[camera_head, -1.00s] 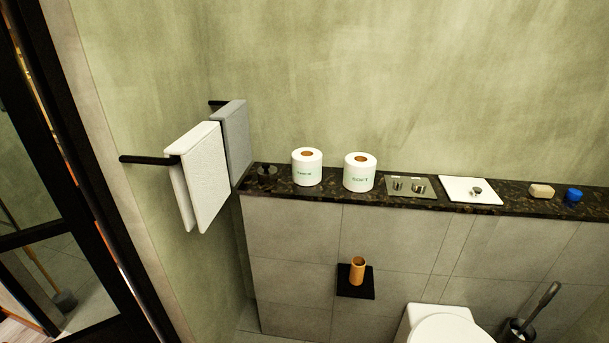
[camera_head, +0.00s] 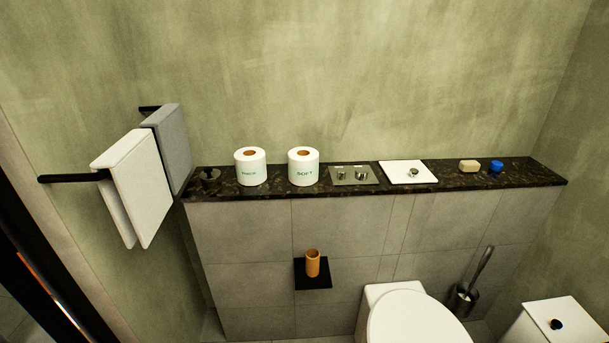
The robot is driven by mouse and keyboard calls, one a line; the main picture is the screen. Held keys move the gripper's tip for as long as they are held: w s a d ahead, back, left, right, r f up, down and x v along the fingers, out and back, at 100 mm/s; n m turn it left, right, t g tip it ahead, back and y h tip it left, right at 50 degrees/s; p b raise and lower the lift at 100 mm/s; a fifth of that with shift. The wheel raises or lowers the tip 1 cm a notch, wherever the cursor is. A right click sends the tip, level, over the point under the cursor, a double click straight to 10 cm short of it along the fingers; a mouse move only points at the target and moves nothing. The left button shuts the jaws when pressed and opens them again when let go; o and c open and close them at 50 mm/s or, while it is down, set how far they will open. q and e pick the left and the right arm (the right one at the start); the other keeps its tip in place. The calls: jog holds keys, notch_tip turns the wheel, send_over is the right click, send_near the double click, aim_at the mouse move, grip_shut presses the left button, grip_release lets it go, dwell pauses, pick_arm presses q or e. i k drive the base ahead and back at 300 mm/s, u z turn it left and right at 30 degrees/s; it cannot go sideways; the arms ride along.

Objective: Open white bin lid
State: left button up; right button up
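A white bin (camera_head: 520,331) stands at the lower right, cut off by the bottom edge of the picture. Its flat white lid (camera_head: 572,312) lies shut on top and has a small black knob (camera_head: 556,324). A white square plate (camera_head: 395,168) with a metal knob (camera_head: 413,173) lies flat on the dark stone ledge. Neither of my grippers is in view.
The ledge (camera_head: 525,172) also bears two toilet rolls (camera_head: 251,172), a metal control panel (camera_head: 352,181), a soap bar (camera_head: 469,166) and a blue item (camera_head: 496,168). The toilet (camera_head: 412,319) and a brush holder (camera_head: 463,300) stand left of the bin. Towels (camera_head: 137,190) hang at left.

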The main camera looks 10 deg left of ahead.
aim_at(562, 318)
jog(key=z, duration=1.5)
jog(key=i, duration=0.35)
jog(key=z, duration=0.55)
